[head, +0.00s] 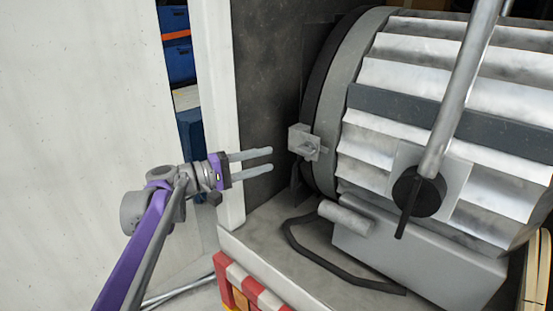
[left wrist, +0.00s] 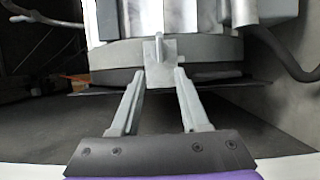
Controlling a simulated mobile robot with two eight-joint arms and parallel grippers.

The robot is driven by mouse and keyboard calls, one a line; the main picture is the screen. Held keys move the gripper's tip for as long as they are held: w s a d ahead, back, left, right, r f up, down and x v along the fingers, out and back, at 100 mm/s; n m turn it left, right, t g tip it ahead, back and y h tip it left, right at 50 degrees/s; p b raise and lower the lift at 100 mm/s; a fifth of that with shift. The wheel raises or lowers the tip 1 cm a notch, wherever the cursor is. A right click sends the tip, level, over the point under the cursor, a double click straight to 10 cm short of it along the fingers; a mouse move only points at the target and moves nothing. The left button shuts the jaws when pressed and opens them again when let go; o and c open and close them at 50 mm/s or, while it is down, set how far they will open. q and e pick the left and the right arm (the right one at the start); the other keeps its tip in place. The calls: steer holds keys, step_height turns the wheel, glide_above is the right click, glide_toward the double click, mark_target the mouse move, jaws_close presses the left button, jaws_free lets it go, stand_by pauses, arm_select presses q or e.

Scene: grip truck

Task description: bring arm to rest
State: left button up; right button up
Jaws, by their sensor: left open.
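My left gripper (head: 272,159) comes in from the left in the head view, on a purple and grey arm. Its two grey fingers are apart with nothing between them. They point right, toward a small grey metal block (head: 303,142) on the rim of a large ribbed metal drum (head: 425,75), with a gap before it. In the left wrist view the open fingers (left wrist: 160,75) point at the same block (left wrist: 159,48), which appears just beyond the fingertips. My right gripper is not in view.
A grey pole with a dark round joint (head: 419,192) crosses in front of the drum. A black cable (head: 310,262) lies on the ledge below. A red and white striped edge (head: 247,286) is at the bottom. A pale wall (head: 80,100) fills the left; blue bins (head: 178,62) show behind.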

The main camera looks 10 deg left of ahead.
arm_select(q)
steer(key=shift+s+a, duration=0.15)
steer(key=shift+a, duration=0.05)
steer(key=s+d+f+m+g+y, duration=0.1)
steer(key=s+f+g+y, duration=0.15)
steer(key=s+f, duration=0.55)
steer(key=s+d+f+m+g+y, duration=0.15)
steer(key=s+f+y, duration=0.25)
steer(key=s+f, duration=0.4)
steer(key=s+a+f+m+y, duration=0.2)
steer(key=s+a+f+y, duration=0.2)
steer(key=s+f, duration=0.3)
steer(key=s+a+f+m+y, duration=0.2)
steer(key=s+a+f+y, duration=0.2)
steer(key=s+a+f, duration=0.2)
step_height(320, 180, down, 2)
steer(key=s, duration=0.3)
steer(key=shift+y, duration=0.35)
